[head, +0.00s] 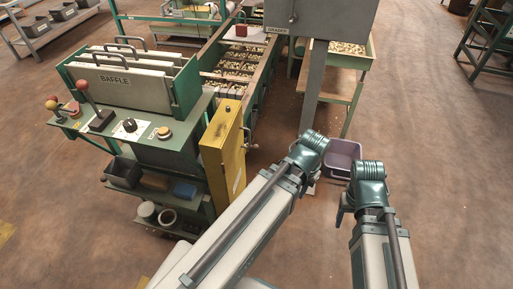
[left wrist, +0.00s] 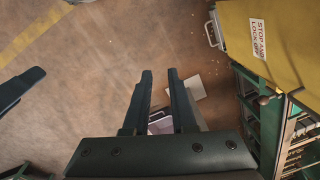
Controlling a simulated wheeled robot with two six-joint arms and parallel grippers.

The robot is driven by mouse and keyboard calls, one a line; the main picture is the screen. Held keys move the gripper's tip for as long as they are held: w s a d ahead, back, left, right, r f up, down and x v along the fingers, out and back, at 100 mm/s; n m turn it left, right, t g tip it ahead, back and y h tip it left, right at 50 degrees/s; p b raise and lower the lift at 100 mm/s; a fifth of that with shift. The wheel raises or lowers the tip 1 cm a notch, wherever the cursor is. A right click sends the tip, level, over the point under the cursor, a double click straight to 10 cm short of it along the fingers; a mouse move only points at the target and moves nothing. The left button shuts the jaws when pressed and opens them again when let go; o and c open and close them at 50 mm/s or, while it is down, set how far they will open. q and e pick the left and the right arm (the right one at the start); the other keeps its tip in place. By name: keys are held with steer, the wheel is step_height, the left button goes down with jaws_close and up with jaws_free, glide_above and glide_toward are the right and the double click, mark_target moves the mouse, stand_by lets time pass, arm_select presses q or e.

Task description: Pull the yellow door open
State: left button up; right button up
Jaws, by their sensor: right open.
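The yellow door (head: 224,150) is the upright yellow panel at the right end of the hopper machine in the head view; it looks shut. My right gripper (head: 342,208) is open, to the right, away from the door.
A purple bin (head: 343,157) stands on the floor behind my wrists. A grey post (head: 313,90) rises beyond the door. The console with levers (head: 140,125) and a shelf with small bins (head: 150,185) are left of the door.

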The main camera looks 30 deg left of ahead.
arm_select(q)
steer(key=w+a+f+n+y+b, duration=0.25)
steer(key=a+f+b, duration=0.25)
steer(key=f+b, duration=0.4)
steer(key=w+a+f+n+y+b, duration=0.25)
steer(key=a+f+b, duration=0.25)
steer(key=f+b, duration=0.35)
steer(key=w+a+r+n+y, duration=0.4)
steer(key=w+r+n+y, duration=0.1)
steer(key=n, duration=0.1)
step_height(320, 180, up, 14)
steer(key=n+y, duration=0.7)
steer(key=n, duration=0.2)
glide_above(250, 147)
steer(key=shift+w+a+f+g+b, duration=0.15)
steer(key=shift+w+f+g+b, duration=0.05)
steer(key=shift+g+b, duration=0.2)
jaws_close()
